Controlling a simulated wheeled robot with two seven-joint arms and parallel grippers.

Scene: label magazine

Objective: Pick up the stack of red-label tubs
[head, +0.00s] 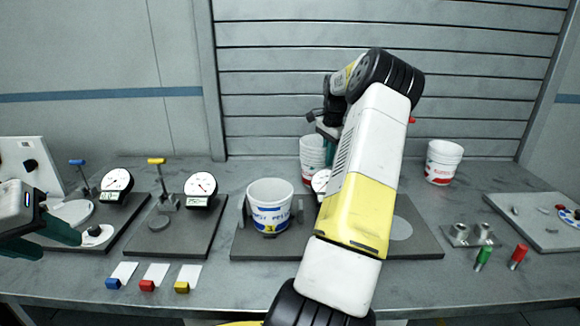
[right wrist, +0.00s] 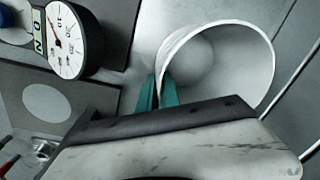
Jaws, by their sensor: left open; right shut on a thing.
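A stack of white red-label tubs (head: 312,152) stands at the back of the bench, partly hidden behind my right arm. Several rims show, with a bit of red at its lower side. My right gripper (head: 325,134) is at the top of this stack. In the right wrist view its teal fingers (right wrist: 160,92) are shut on the rim wall of a white tub (right wrist: 225,60), one finger inside and one outside. My left gripper (head: 76,238) is open at the far left, low beside a white disc with a dark knob (head: 97,234).
A blue-label tub (head: 270,208) stands on a dark plate in front of the stack. Another red-label tub (head: 443,162) stands at the back right. Dial gauges (head: 201,187) stand at left; metal cylinders (head: 482,230) and green and red pegs are at right. The front middle-left holds coloured blocks.

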